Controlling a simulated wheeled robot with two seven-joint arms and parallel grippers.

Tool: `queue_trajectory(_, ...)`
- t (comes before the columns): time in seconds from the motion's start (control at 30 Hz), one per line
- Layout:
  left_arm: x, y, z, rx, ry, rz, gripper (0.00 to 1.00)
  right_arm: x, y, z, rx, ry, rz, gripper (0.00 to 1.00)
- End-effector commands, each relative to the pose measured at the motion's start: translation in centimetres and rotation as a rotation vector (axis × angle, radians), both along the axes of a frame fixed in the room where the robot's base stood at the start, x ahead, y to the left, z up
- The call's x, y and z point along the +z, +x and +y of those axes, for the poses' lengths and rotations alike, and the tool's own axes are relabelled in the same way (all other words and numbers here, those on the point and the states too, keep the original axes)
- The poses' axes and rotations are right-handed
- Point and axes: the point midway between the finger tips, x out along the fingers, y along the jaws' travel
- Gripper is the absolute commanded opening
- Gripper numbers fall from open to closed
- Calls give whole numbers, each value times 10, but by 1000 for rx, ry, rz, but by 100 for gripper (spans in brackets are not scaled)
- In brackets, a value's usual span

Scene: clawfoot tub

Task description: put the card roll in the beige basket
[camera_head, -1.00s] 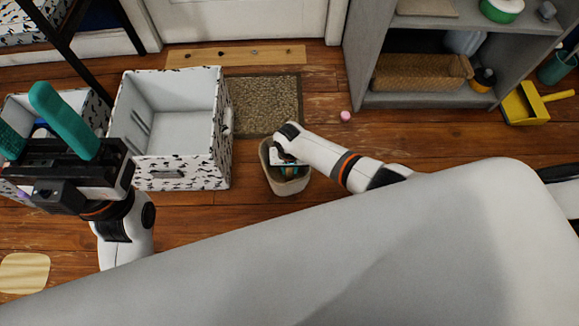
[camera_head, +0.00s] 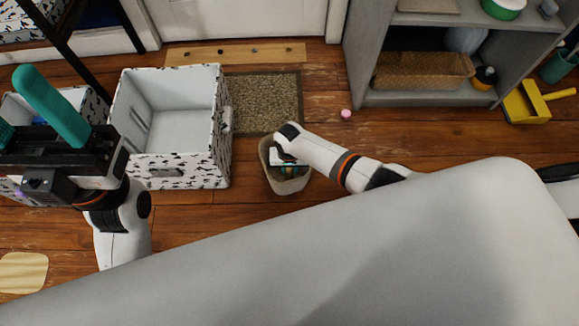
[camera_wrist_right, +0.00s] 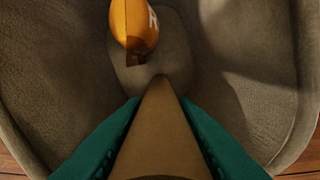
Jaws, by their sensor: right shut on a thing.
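The beige basket (camera_head: 287,186) stands on the wood floor in the middle of the head view, and its inner wall (camera_wrist_right: 45,70) fills the right wrist view. My right gripper (camera_head: 288,167) reaches down into the basket mouth. In the wrist view its teal fingers are shut on the brown card roll (camera_wrist_right: 160,135), which points down toward the basket floor. Whether the roll touches the bottom I cannot tell. The roll is hidden in the head view. My left gripper (camera_head: 28,118) is at the left, with its teal fingers apart and nothing visible between them.
An orange object with a letter on it (camera_wrist_right: 134,25) lies in the basket. A black-and-white patterned box (camera_head: 180,172) stands to the basket's left, a brown mat (camera_head: 265,103) behind it. A small pink ball (camera_head: 346,114) lies near the grey shelf (camera_head: 430,100). Floor right of the mat is mostly clear.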

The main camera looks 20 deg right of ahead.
Motion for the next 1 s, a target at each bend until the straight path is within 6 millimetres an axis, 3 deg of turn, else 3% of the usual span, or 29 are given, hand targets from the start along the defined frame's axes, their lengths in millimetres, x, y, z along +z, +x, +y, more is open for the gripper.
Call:
queue_trajectory(0.17,1,0,0,-1,3,-5,62,0,0,0,0,1,-1,0)
queue_trajectory(0.2,1,0,0,-1,4,-5,62,0,0,0,0,1,-1,30)
queue_trajectory(0.33,1,0,0,-1,6,-3,62,0,0,0,0,0,-1,51)
queue_trajectory(1.0,-2,0,0,-1,9,17,62,4,0,0,0,0,0,52)
